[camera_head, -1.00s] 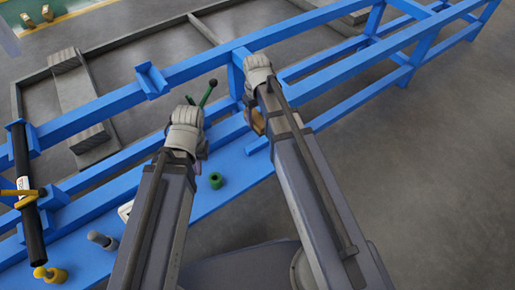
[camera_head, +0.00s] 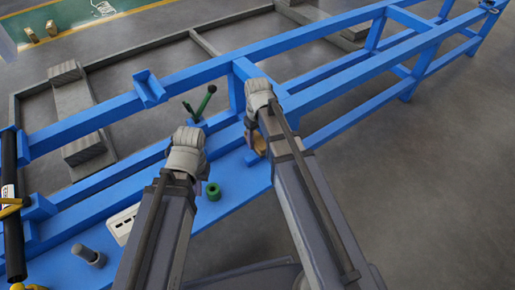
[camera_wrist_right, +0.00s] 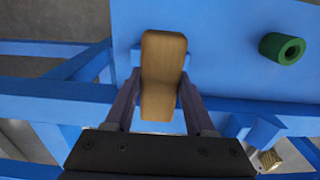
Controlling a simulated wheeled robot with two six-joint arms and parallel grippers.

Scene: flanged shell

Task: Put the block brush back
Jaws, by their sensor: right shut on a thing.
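The block brush, a tan wooden block (camera_wrist_right: 163,60), is between the two fingers of my right gripper (camera_wrist_right: 160,98) in the right wrist view. It lies over the blue bench surface, with small blue edges showing on both sides of it. I cannot tell whether it touches the bench. In the head view the brush (camera_head: 259,144) shows partly, under my right gripper (camera_head: 257,128). My left gripper (camera_head: 187,155) is above the bench, left of the right one. Its fingers are hidden, so I cannot tell its opening.
A green ring (camera_head: 213,191) stands on the bench near my left gripper; it also shows in the wrist view (camera_wrist_right: 282,48). Green-knobbed levers (camera_head: 202,105), a white panel (camera_head: 122,223), a grey peg (camera_head: 88,255) and a black cylinder (camera_head: 12,225) are nearby. Blue rails (camera_head: 330,95) run behind.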

